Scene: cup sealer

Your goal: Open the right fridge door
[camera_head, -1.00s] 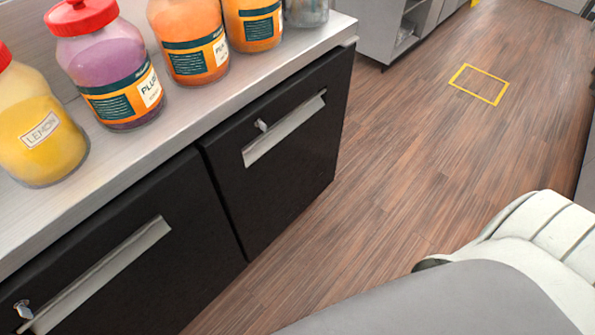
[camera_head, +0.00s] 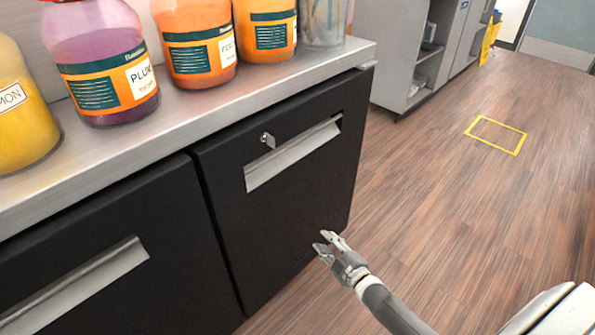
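The right fridge door (camera_head: 285,215) is a black panel under the steel counter, and it looks closed. A silver bar handle (camera_head: 292,157) runs along its upper part, with a small key lock (camera_head: 267,140) just above. My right gripper (camera_head: 322,243) is in front of the lower right part of this door, below and to the right of the handle and apart from it. Its two fingers are spread and hold nothing. The left fridge door (camera_head: 160,270) also looks closed, with its own bar handle (camera_head: 75,285). My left gripper is not in view.
Jars of plum (camera_head: 105,65), lemon (camera_head: 20,110) and orange contents (camera_head: 195,45) stand on the counter (camera_head: 180,125) above the doors. The wooden floor (camera_head: 440,190) to the right is clear, with a yellow marked rectangle (camera_head: 515,140). A grey cabinet (camera_head: 385,50) stands behind.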

